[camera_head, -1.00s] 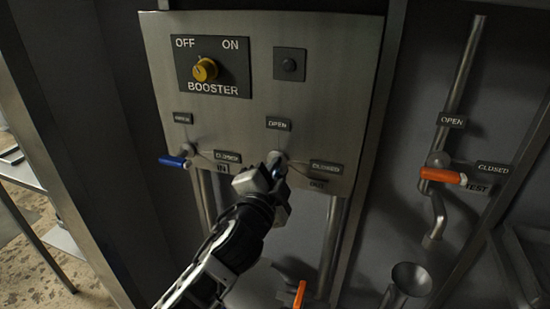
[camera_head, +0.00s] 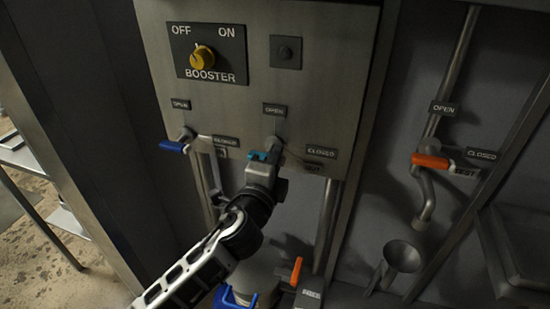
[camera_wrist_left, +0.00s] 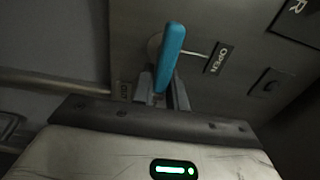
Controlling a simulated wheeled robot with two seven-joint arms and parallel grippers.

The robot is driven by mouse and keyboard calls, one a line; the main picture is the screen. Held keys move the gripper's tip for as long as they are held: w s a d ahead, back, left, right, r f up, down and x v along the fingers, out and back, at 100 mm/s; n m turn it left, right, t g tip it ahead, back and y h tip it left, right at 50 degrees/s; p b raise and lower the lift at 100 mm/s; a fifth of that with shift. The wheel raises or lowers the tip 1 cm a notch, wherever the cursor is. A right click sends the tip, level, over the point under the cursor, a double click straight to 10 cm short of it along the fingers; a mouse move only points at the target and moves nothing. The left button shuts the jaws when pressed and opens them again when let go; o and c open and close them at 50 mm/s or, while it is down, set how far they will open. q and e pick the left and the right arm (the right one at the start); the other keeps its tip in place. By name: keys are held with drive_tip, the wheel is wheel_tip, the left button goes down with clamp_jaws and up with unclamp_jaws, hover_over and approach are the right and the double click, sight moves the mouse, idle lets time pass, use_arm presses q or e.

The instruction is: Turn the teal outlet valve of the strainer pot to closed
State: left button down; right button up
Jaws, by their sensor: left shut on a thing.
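The teal valve handle (camera_head: 258,155) sits low on the steel panel, below and a little left of its pivot, between an OPEN label (camera_head: 274,110) above and a CLOSED label (camera_head: 321,152) to the right. My left gripper (camera_head: 262,168) is shut on the handle from below. In the left wrist view the teal handle (camera_wrist_left: 170,55) stands nearly upright with its lower end between the fingers (camera_wrist_left: 161,97). A thin pale line runs from the valve toward the OPEN label (camera_wrist_left: 219,58). The gripper hides part of the handle in the head view. My right gripper is not in view.
A blue handle (camera_head: 173,146) is close on the left. An orange handle (camera_head: 430,160) is on the right, and another orange handle (camera_head: 296,270) is below. The yellow booster knob (camera_head: 202,58) is above. Vertical pipes (camera_head: 328,225) run below the panel.

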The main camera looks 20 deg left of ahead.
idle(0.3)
use_arm(q)
drive_tip(key=c, duration=1.4)
unclamp_jaws()
drive_tip(key=s+b, duration=0.2)
drive_tip(key=s, duration=1.3)
drive_tip(key=shift+s+a+b, duration=0.3)
drive_tip(key=shift+s+b, duration=0.1)
